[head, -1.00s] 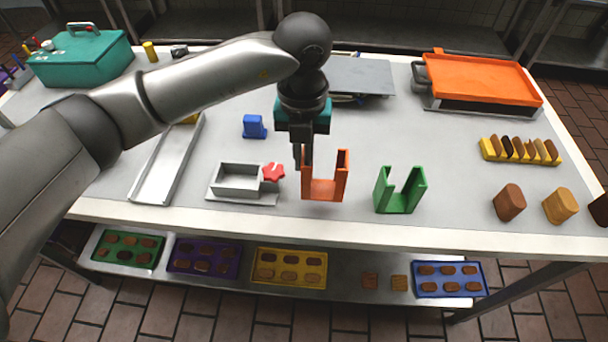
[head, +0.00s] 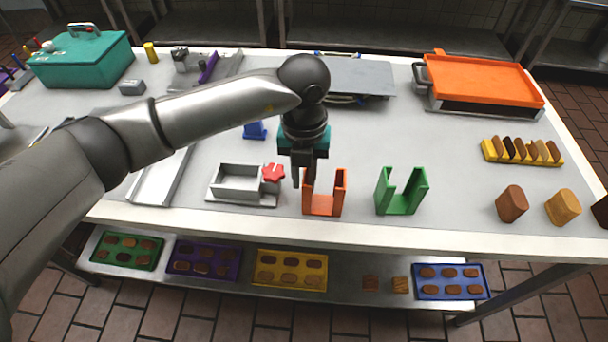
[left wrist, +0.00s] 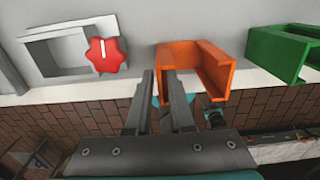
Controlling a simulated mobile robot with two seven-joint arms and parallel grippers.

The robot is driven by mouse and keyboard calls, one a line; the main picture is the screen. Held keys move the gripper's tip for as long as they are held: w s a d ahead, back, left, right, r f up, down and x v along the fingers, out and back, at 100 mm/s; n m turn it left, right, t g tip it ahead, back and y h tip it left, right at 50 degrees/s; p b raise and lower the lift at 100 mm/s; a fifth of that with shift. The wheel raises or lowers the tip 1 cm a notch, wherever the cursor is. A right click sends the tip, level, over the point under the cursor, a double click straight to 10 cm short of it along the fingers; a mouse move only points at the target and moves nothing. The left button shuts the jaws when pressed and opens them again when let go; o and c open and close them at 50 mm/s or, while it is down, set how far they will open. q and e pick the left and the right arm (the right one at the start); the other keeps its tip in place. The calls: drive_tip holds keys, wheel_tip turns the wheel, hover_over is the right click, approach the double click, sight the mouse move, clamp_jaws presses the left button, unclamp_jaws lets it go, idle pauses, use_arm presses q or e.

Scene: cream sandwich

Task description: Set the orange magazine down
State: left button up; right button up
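The orange magazine (head: 324,205) is an upright U-shaped holder near the table's front edge, left of a matching green magazine (head: 402,203). It also shows in the left wrist view (left wrist: 209,62). My left gripper (head: 303,180) reaches down from above at its left wall. In the left wrist view the fingers (left wrist: 160,80) stand on either side of that wall, one outside and one inside, and look closed on it. The magazine's base is at or very near the table top; any small gap underneath cannot be made out.
A grey box fixture (head: 236,181) with a red knob (head: 273,173) stands close on the left. A blue block (head: 254,130) is behind. Brown and tan pieces stand at the right. The table's front edge (head: 360,233) is close; a lower shelf holds coloured trays.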

use_arm(q)
drive_tip(key=shift+o, duration=1)
drive_tip(key=shift+r, duration=0.15)
wheel_tip(320, 180, up, 12)
drive_tip(key=p, duration=0.1)
